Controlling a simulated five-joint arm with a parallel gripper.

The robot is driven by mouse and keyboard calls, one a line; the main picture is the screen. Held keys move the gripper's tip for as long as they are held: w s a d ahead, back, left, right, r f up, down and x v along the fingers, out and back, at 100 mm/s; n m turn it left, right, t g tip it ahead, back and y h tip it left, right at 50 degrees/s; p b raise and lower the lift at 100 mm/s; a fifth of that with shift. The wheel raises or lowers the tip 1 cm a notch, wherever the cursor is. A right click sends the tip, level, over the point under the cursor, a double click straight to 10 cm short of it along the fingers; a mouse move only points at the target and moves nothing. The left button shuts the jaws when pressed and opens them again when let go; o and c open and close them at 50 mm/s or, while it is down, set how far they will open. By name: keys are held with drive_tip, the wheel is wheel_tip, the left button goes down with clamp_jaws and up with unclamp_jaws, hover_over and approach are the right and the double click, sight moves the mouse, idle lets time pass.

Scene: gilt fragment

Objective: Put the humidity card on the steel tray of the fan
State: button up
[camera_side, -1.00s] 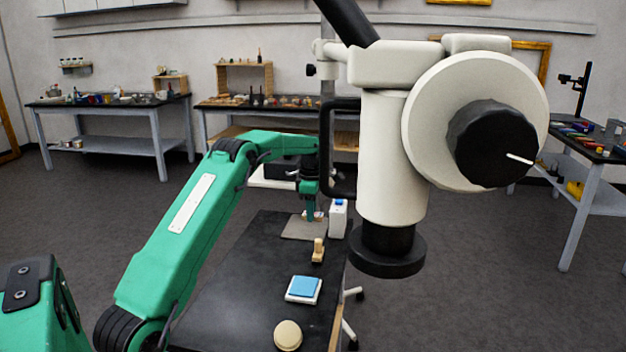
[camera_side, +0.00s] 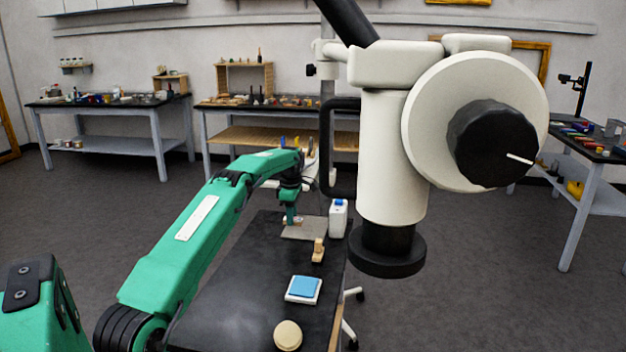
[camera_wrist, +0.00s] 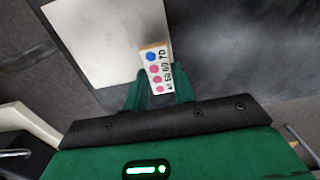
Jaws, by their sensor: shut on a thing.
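The humidity card (camera_wrist: 156,70), a small white strip with one blue and several pink dots and printed numbers, is between the fingers of my gripper (camera_wrist: 160,88) in the wrist view. In the side view my gripper (camera_side: 291,222) is low near the left edge of the steel tray, and the card is too small there to make out clearly. The steel tray (camera_side: 308,231) is a flat grey plate on the black bench. In the wrist view the tray (camera_wrist: 100,40) is pale, and the card's far end overlaps its corner. I cannot tell whether they touch.
A white bottle-like item with a blue top (camera_side: 339,219) stands right of the tray. A wooden piece (camera_side: 318,250), a blue-topped white block (camera_side: 303,288) and a round beige disc (camera_side: 288,335) lie nearer on the bench (camera_side: 235,305). A large white microscope-like instrument (camera_side: 395,150) fills the foreground.

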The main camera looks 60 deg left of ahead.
sight(292, 235)
drive_tip(key=shift+f, duration=0.1)
drive_tip(key=shift+f, duration=1.95)
drive_tip(key=shift+f, duration=0.1)
drive_tip(key=o, duration=0.9)
drive_tip(key=shift+o, duration=0.2)
wheel_tip(292, 235, up, 12)
drive_tip(key=shift+r, duration=0.1)
drive_tip(key=shift+r, duration=0.1)
